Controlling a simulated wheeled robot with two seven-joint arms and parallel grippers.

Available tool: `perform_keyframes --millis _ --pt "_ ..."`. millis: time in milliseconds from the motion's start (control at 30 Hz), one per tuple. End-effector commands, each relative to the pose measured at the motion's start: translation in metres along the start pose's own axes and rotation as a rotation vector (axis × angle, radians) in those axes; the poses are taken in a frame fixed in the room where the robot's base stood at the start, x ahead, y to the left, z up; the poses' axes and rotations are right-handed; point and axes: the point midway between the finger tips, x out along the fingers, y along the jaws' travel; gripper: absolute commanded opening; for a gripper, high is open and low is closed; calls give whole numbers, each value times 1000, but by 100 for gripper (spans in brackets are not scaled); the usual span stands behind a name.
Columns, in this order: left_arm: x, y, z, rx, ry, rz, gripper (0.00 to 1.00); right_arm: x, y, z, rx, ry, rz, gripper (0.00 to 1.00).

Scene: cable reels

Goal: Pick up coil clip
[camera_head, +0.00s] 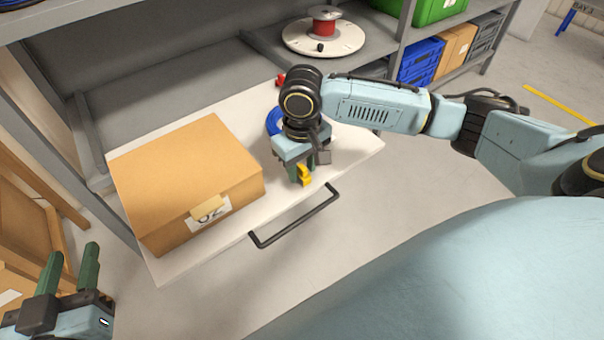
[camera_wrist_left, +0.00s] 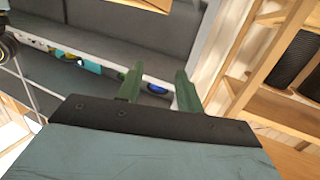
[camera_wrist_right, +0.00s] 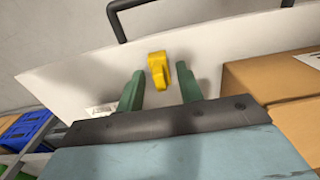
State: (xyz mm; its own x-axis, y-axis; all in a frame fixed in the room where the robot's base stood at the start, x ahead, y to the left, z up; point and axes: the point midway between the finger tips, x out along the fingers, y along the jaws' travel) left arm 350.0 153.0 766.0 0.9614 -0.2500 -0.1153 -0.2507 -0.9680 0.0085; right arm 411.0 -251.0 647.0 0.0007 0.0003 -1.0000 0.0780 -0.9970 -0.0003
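The coil clip is a small yellow piece (camera_head: 305,175) on the white pull-out shelf, near its front edge. In the right wrist view the yellow clip (camera_wrist_right: 159,68) shows beyond and between the fingertips. My right gripper (camera_head: 300,172) points down over the shelf at the clip; its green fingers (camera_wrist_right: 160,84) are apart with nothing held between them. Whether a finger touches the clip is hard to tell. My left gripper (camera_head: 73,264) is at the lower left of the head view, away from the shelf, with its green fingers (camera_wrist_left: 157,84) apart and empty.
A cardboard box (camera_head: 185,180) stands on the white shelf (camera_head: 345,160) left of my right gripper. A black handle (camera_head: 295,218) runs along the shelf's front. A blue coil (camera_head: 274,122) is partly hidden behind my right wrist. A red reel (camera_head: 324,25) sits on the rack behind.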

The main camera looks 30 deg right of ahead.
Motion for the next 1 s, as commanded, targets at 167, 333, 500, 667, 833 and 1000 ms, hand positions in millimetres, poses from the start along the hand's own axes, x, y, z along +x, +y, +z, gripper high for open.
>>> perform_keyframes --millis 167,333,500,667,833,1000 --pt "1 4 -20 -4 129 11 36 10 0 0 0 -1 1 36" --pt "0 6 -28 -6 174 15 36 12 0 0 0 0 1 36" --pt "0 6 -29 -5 175 15 36 11 0 0 0 -1 1 36" --pt "0 6 -29 -5 174 15 36 11 0 0 0 -1 1 19" --pt "0 6 -28 -5 174 15 36 11 0 0 0 -1 1 0" --pt "0 6 -28 -5 173 15 36 11 0 0 0 0 1 0"
